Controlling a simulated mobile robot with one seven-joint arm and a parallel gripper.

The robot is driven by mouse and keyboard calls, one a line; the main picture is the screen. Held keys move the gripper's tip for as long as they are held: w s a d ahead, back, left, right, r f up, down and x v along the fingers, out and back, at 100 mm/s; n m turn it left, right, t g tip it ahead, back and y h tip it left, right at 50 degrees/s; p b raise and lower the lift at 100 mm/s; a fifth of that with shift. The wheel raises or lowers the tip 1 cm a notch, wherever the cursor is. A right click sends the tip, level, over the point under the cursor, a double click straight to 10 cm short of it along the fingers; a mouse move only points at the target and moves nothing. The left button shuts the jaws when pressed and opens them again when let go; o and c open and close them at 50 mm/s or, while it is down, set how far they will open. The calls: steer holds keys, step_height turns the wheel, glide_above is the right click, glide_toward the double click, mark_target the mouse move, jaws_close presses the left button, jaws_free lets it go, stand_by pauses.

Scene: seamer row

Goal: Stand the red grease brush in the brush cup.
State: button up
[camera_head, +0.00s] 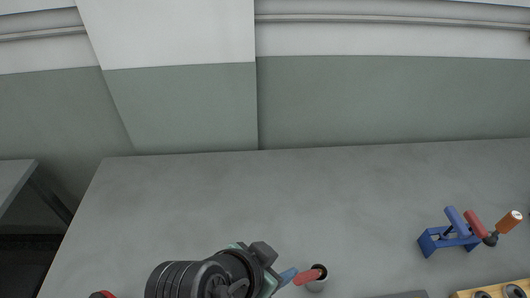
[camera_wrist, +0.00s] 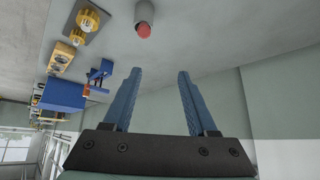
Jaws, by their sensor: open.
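The red grease brush (camera_head: 306,276) shows as a red handle leaning out of the mouth of the brush cup (camera_head: 317,286), a small pale cup with a dark inside. In the wrist view, the red handle end (camera_wrist: 144,31) pokes out of the grey cup (camera_wrist: 144,12), towards the camera. The brush's lower part is hidden in the cup. My gripper (camera_head: 288,276) is just left of the handle in the head view. In the wrist view my gripper (camera_wrist: 159,72) has its two blue fingers spread, with nothing between them, and the handle lies beyond the fingertips.
A blue rack (camera_head: 446,240) with blue, red and orange handled tools stands at the right. A yellow block with holes (camera_head: 490,292) and a grey edge (camera_head: 405,295) show at the bottom right. A red round thing (camera_head: 102,295) is at the bottom left. The table's middle is clear.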

steer(key=w+a+r+n+t+y, duration=0.15)
steer(key=w+r+t, duration=0.25)
steer(key=r, duration=0.6)
steer(key=w+r+n+t, duration=0.2)
steer(key=w+r+t, duration=0.15)
steer(key=r, duration=0.55)
steer(key=w+a+r+n+t+y, duration=0.1)
steer(key=w+r+n+t, duration=0.3)
steer(key=r, duration=0.6)
steer(key=s+r+t+y, duration=0.1)
steer(key=s+r+t, duration=0.4)
steer(key=r, duration=0.5)
steer(key=s+r+n+t+y, duration=0.1)
steer(key=s+r+t, duration=0.4)
steer(key=r, duration=0.5)
steer(key=shift+s+r, duration=0.4)
steer(key=shift+s, duration=0.15)
steer(key=shift+o, duration=0.4)
steer(key=shift+w+a+n+y, duration=0.1)
steer(key=shift+n+y, duration=0.15)
